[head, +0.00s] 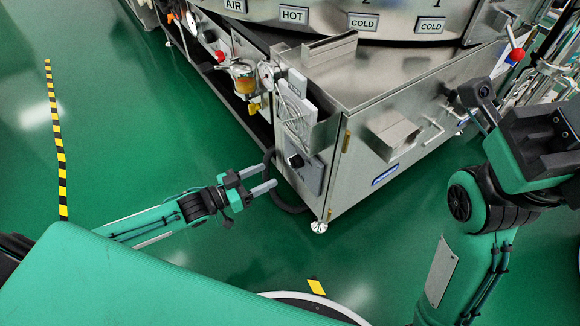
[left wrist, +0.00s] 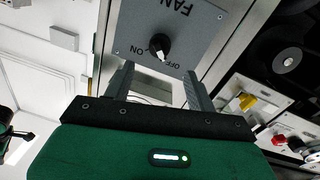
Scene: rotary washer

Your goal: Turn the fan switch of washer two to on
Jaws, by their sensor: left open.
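The fan switch is a black round knob (head: 296,160) on a grey plate (head: 313,176) on the end face of the steel washer cabinet (head: 345,180). In the left wrist view the knob (left wrist: 160,45) shows a white mark, with FAN above and OFF and ON lettering below. My left gripper (head: 268,179) is open and empty, just left of and below the plate. In the left wrist view its fingers (left wrist: 157,75) point toward the knob, apart from it. My right gripper (head: 480,100) is partly visible at the right; its jaws are unclear.
A black hose (head: 272,190) loops beside my left gripper by the cabinet's corner. A gauge and valve assembly (head: 244,78) sits up and left of the plate. A steel box (head: 390,133) juts from the front panel. Green floor at the left is clear.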

